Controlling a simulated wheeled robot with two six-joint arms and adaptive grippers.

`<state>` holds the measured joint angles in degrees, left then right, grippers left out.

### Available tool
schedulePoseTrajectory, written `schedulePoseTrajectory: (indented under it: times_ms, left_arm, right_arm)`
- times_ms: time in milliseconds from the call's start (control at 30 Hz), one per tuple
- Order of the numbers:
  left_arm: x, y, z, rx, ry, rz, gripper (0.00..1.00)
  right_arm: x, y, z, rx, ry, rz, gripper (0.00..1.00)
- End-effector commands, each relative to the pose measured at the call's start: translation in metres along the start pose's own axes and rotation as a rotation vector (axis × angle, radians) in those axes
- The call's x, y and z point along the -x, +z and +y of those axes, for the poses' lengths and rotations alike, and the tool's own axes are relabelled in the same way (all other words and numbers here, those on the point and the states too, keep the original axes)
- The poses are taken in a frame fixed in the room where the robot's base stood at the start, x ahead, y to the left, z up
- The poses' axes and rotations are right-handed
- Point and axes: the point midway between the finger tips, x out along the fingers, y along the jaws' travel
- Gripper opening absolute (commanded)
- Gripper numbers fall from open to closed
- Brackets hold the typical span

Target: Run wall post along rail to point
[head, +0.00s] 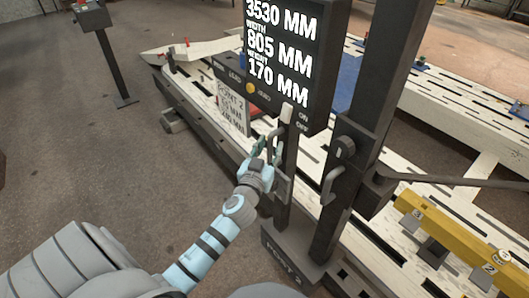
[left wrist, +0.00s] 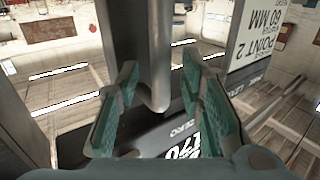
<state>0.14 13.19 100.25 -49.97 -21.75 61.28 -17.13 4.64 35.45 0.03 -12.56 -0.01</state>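The dark wall post (head: 362,130) stands upright at the frame bench, right of centre in the head view, with a loop handle and a lever on its side. Its foot bears a "POINT 2" label (head: 284,262). A slimmer dark upright with a pale grip (head: 286,113) and ON/OFF marks stands left of it. My left gripper (head: 266,148) is beside this upright. In the left wrist view, the teal fingers (left wrist: 155,105) are apart, with a grey rounded bar (left wrist: 152,50) between them; contact cannot be told. My right gripper is not in view.
A display (head: 280,60) reads 3530, 805 and 170 MM. A white "POINT 2" plate (head: 232,107) hangs below it. The white slotted bench (head: 440,125) stretches behind. A yellow beam (head: 460,238) lies at right. A dark stand (head: 112,60) is at upper left; floor beside it is clear.

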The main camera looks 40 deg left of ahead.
Motion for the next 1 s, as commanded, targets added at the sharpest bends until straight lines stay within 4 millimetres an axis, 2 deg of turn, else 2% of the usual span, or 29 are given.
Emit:
schedulePoseTrajectory:
  times_ms: [300,400,533,1000]
  left_arm:
    - [0.083,0.001,0.000,0.001,0.000,-0.003,0.35]
    - [0.101,0.001,0.000,0.001,0.000,-0.002,0.35]
    - [0.109,0.000,0.000,0.000,-0.001,0.000,0.35]
    - [0.108,0.000,0.000,-0.004,0.000,0.000,0.35]
  right_arm:
    - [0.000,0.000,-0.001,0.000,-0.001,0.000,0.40]
    - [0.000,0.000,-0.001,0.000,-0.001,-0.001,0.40]
    - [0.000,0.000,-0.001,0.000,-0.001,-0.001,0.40]
    - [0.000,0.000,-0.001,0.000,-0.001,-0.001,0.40]
